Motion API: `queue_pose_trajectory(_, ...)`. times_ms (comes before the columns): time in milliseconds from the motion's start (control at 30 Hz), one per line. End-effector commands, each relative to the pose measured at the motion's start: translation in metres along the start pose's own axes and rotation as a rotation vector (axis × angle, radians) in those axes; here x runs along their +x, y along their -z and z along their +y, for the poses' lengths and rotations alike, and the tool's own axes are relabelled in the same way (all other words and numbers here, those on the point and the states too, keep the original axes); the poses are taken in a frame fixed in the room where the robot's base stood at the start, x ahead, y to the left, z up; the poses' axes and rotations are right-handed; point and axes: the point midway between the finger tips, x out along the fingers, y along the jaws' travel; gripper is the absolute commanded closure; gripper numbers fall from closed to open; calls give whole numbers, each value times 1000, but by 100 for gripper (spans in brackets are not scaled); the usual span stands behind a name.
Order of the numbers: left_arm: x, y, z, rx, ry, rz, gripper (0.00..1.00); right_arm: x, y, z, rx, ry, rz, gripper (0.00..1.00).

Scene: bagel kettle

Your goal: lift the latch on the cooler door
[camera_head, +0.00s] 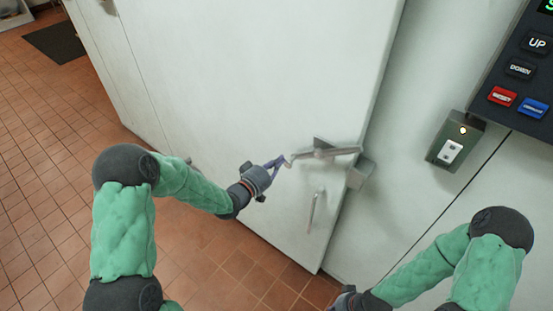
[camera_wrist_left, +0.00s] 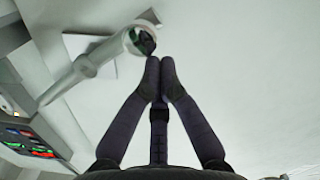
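The white cooler door (camera_head: 240,75) fills the middle of the head view, tilted in the picture. Its metal latch (camera_head: 325,153) sticks out near the door's right edge, and a catch block (camera_head: 360,173) sits beside it. In the left wrist view the latch bar (camera_wrist_left: 75,78) runs to a rounded end just ahead of my fingers. My left gripper (camera_head: 283,162) is at the latch's left end, its fingertips (camera_wrist_left: 160,65) together with nothing seen between them. I cannot tell whether they touch the latch. My right gripper (camera_head: 345,298) is at the bottom edge, its fingers mostly hidden.
A thin vertical handle (camera_head: 313,212) is on the door below the latch. On the right wall are a grey switch box (camera_head: 455,142) and a dark control panel (camera_head: 520,80) with coloured buttons. The tiled floor (camera_head: 50,190) on the left is clear, with a dark mat (camera_head: 56,43) far back.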

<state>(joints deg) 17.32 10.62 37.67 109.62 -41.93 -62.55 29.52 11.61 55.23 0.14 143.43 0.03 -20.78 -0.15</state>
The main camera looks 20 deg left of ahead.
Motion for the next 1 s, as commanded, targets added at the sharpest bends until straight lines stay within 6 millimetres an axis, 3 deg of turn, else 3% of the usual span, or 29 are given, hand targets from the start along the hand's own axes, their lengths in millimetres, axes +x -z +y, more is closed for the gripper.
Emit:
queue_pose_trajectory(400, 1, -19, -2, -51, -4, 0, 100, 13, 1, 5, 0, 0, 0, 100)
queue_pose_trajectory(1000, 2, -20, -1, -49, -4, 0, 100, 13, 1, 5, 0, 0, 0, 100)
